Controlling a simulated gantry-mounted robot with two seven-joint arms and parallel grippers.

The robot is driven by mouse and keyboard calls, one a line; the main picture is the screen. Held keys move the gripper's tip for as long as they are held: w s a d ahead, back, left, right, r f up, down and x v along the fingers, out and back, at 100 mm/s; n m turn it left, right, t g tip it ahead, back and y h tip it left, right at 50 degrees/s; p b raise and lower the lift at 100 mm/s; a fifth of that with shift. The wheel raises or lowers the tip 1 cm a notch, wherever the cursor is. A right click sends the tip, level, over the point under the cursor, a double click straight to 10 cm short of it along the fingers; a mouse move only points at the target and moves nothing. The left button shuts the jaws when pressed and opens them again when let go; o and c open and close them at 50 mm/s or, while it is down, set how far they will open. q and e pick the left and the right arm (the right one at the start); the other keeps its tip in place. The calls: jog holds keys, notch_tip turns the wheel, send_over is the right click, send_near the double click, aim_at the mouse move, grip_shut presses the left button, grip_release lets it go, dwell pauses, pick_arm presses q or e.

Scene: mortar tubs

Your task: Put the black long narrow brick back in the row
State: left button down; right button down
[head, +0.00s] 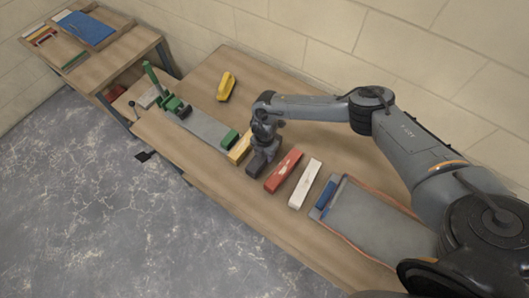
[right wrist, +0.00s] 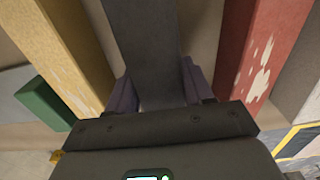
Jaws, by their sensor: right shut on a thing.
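My right gripper (head: 264,146) is shut on the black long narrow brick (right wrist: 146,45), which runs away between its two fingers in the right wrist view. In the head view the gripper and brick are between a yellow brick (head: 240,149) and a red brick (head: 283,171). The yellow brick (right wrist: 62,45) is on the left in the right wrist view and the red brick (right wrist: 258,50) on the right, with a gap on each side. A white brick (head: 305,184) lies beyond the red one. I cannot tell whether the black brick touches the table. My left gripper is out of view.
A grey tray (head: 365,215) with a blue brick (head: 326,195) lies to the right. A grey strip with a green clamp-like tool (head: 166,95) lies to the left, and a yellow object (head: 227,86) behind. The wooden table (head: 215,175) has bare room in front.

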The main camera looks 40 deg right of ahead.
jog(key=shift+f+b, duration=0.35)
jog(key=shift+f, duration=0.05)
dwell(0.5)
jog(key=shift+c, duration=2.2)
grip_release()
jog(key=shift+w, duration=0.1)
jog(key=shift+o, duration=0.4)
jog(key=shift+f, duration=0.15)
